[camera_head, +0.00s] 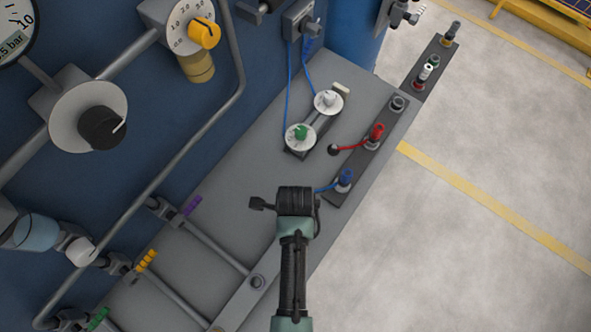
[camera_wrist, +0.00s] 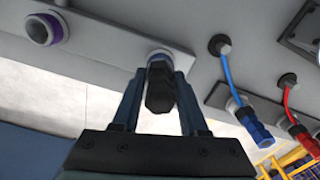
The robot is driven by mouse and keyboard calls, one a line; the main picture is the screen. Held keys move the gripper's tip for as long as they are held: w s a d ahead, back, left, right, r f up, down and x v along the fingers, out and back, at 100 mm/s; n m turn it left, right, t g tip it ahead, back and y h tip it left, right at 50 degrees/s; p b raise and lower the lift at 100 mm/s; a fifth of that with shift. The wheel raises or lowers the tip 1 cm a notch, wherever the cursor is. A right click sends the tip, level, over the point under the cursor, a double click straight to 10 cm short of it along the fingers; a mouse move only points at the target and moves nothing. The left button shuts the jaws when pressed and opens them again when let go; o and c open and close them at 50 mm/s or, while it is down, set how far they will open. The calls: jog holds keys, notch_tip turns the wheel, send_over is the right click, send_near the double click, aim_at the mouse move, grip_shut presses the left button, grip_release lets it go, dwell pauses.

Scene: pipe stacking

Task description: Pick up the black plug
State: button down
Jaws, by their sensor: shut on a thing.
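The black plug (camera_wrist: 160,88) sits between the two fingers of my gripper (camera_wrist: 158,80) in the wrist view. The fingers are shut on its sides. Its far end lies at a pale-ringed socket (camera_wrist: 159,56) on the grey strip; I cannot tell whether it is still inserted. In the head view my wrist and arm hide the plug and the fingertips, over the right edge of the grey panel.
A blue plug (camera_head: 345,178) and a red plug (camera_head: 377,132) with cables stand on the dark strip beyond my gripper. A unit with white and green knobs (camera_head: 315,118) is farther back. Pipes (camera_head: 215,245) lie to the left. Open floor (camera_head: 470,230) is at right.

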jog(key=shift+r, duration=0.15)
notch_tip(320, 180, up, 10)
jog(key=shift+f+b, duration=0.15)
jog(key=shift+b, duration=0.2)
dwell(0.4)
notch_tip(320, 180, up, 8)
jog(key=p, duration=0.9)
